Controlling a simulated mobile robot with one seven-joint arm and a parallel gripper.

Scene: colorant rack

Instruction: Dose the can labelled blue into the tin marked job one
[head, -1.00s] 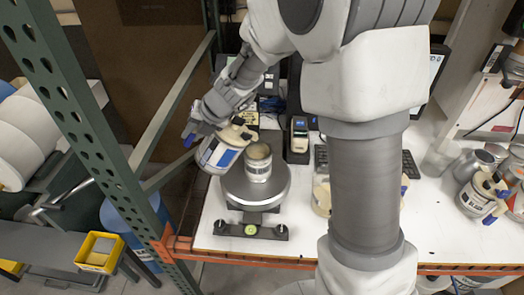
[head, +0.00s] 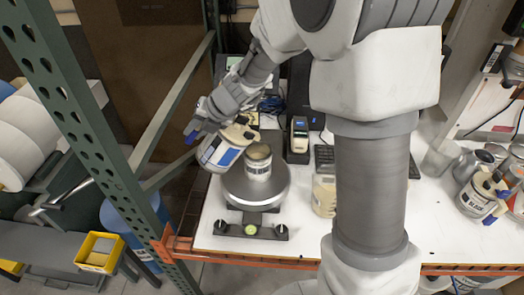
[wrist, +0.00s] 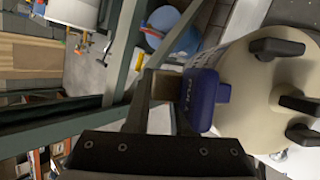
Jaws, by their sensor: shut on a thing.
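My gripper (head: 212,122) is shut on a white and cream can (head: 216,154) with a blue label band. The can leans, its cream lid up and to the right, just left of an open tin. The tin (head: 258,166), pale with a label too small to read, stands upright on the round grey scale plate (head: 278,190). In the wrist view the can's cream top (wrist: 262,95) with black knobs fills the right side. A blue part (wrist: 203,95) sits between the can and my gripper (wrist: 160,95). I see no stream of colorant.
The scale stands on a white bench (head: 300,230) with an orange front edge. A green perforated post (head: 75,110) rises close on the left. A small handheld device (head: 299,135) and a keyboard lie behind. Other cans (head: 478,195) stand at the right. A yellow bin (head: 99,252) is at lower left.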

